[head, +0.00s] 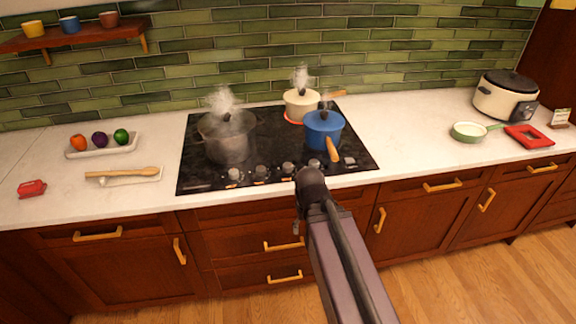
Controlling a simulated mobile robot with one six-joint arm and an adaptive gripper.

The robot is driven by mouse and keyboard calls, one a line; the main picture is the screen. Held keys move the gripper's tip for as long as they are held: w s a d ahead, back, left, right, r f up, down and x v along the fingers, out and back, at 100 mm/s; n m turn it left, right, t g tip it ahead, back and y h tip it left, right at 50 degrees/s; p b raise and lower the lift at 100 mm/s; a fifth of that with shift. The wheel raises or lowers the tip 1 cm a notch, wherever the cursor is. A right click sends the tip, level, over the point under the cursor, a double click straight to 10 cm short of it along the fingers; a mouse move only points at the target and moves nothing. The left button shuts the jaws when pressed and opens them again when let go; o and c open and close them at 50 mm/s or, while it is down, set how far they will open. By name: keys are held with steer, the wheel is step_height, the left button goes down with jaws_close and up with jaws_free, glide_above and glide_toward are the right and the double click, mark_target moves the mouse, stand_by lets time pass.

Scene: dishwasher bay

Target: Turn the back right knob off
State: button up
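The black cooktop (270,128) is set in the white counter. A row of grey knobs runs along its front edge: a left one (234,174), one beside it (261,171) and one further right (288,167). My arm's dark end partly covers the right part of the row, and no label shows which knob is the back right one. A cream pot (301,105) sits on a red-glowing burner at the back.
A steaming grey pot (228,138) stands on the left of the cooktop. A blue pot (323,130) stands at the right, its wooden handle (333,150) pointing forward near the knobs.

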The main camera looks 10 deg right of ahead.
mark_target(288, 165)
steer(key=w+r+m+p, duration=0.3)
steer(key=w+r+p, duration=0.1)
steer(key=w, duration=0.5)
steer(key=w+r+m+p, duration=0.3)
steer(key=w+r+p, duration=0.2)
steer(key=w, duration=0.5)
steer(key=w+r+m+p, duration=0.3)
steer(key=w+r+p, duration=0.1)
steer(key=w, duration=0.6)
steer(key=shift+r+p, duration=0.35)
steer(key=shift+d+f, duration=0.1)
steer(key=shift+f, duration=0.1)
step_height(288, 165, down, 13)
steer(key=b, duration=1.3)
steer(key=shift+f+b, duration=0.2)
steer(key=shift+b, duration=0.2)
steer(key=c, duration=1.2)
steer(key=shift+o, duration=0.2)
steer(key=shift+d, duration=0.2)
steer(key=shift+a, duration=0.15)
